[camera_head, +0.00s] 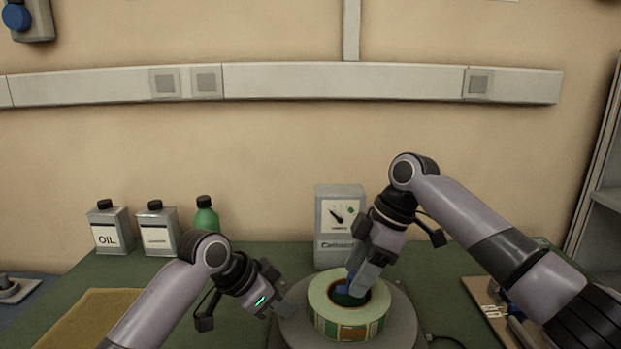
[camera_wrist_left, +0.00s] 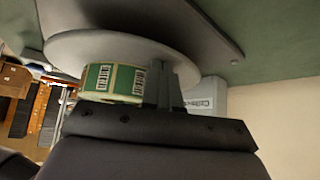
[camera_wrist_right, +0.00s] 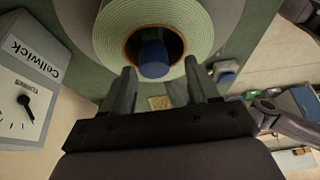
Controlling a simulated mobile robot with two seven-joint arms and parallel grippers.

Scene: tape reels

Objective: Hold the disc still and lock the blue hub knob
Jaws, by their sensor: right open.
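The grey disc (camera_head: 402,325) lies flat on the green bench, with a label roll (camera_head: 347,318) on it. The roll's green and white side also shows in the left wrist view (camera_wrist_left: 112,83). The blue hub knob (camera_wrist_right: 153,58) stands inside the roll's core; in the head view (camera_head: 342,291) it is partly hidden. My right gripper (camera_head: 360,277) is open above the core, its fingers apart, with the knob beyond them. My left gripper (camera_head: 281,301) is low at the disc's left edge, its fingers close together. Whether they pinch the disc is unclear.
A grey meter box (camera_head: 338,220) stands behind the disc. Two cans (camera_head: 109,228) and a green bottle (camera_head: 206,216) stand at the back left. A tan mat (camera_head: 92,318) lies front left. A board with tools (camera_head: 495,312) lies on the right, under my right arm.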

